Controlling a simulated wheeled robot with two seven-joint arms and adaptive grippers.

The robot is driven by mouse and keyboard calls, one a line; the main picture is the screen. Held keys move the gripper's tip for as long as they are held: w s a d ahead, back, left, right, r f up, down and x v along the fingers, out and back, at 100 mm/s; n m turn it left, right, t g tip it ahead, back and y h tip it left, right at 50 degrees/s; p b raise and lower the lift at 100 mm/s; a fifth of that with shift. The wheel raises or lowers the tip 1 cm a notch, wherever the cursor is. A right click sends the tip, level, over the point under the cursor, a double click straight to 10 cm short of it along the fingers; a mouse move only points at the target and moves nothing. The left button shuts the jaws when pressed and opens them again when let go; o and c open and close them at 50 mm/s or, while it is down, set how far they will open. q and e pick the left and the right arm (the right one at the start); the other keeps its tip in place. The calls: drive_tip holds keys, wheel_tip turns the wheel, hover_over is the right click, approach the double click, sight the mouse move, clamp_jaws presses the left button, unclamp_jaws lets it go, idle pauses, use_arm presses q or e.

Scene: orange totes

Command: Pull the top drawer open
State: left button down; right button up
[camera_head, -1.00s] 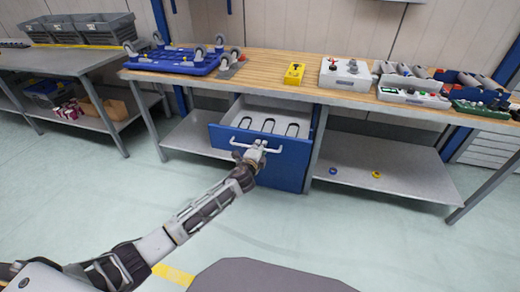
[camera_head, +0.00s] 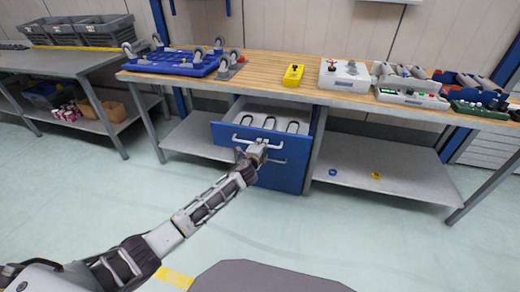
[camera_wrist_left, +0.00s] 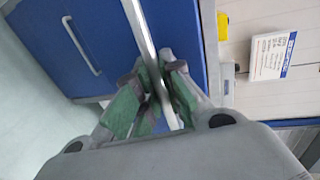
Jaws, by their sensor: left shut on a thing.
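The blue-fronted top drawer (camera_head: 291,142) under the bench stands open, and its pale inside with several dark loop shapes shows. My left gripper (camera_head: 258,150) is at the drawer's light bar handle (camera_head: 240,139), in front of the drawer face. In the left wrist view, the green-padded fingers of my left gripper (camera_wrist_left: 160,98) are shut around the handle bar (camera_wrist_left: 141,28). The lower blue front (camera_head: 285,176) is below the open drawer, and its handle shows in the left wrist view (camera_wrist_left: 80,46). My right gripper is not in view.
The wooden bench top (camera_head: 262,66) carries a blue wheeled frame (camera_head: 172,62), a yellow box (camera_head: 293,75) and a grey-white box (camera_head: 344,75). The lower shelf (camera_head: 385,165) is to the drawer's right. Open floor lies in front of the drawer.

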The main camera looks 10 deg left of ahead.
use_arm(q)
drive_tip(key=x, duration=0.2)
drive_tip(key=shift+w+r, duration=0.15)
drive_tip(key=shift+w, duration=0.25)
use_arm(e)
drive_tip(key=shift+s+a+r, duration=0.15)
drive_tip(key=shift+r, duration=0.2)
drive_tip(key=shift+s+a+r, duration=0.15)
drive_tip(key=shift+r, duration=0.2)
use_arm(q)
drive_tip(key=c, duration=1.5)
unclamp_jaws()
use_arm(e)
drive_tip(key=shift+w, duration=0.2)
use_arm(q)
drive_tip(key=shift+v, duration=6)
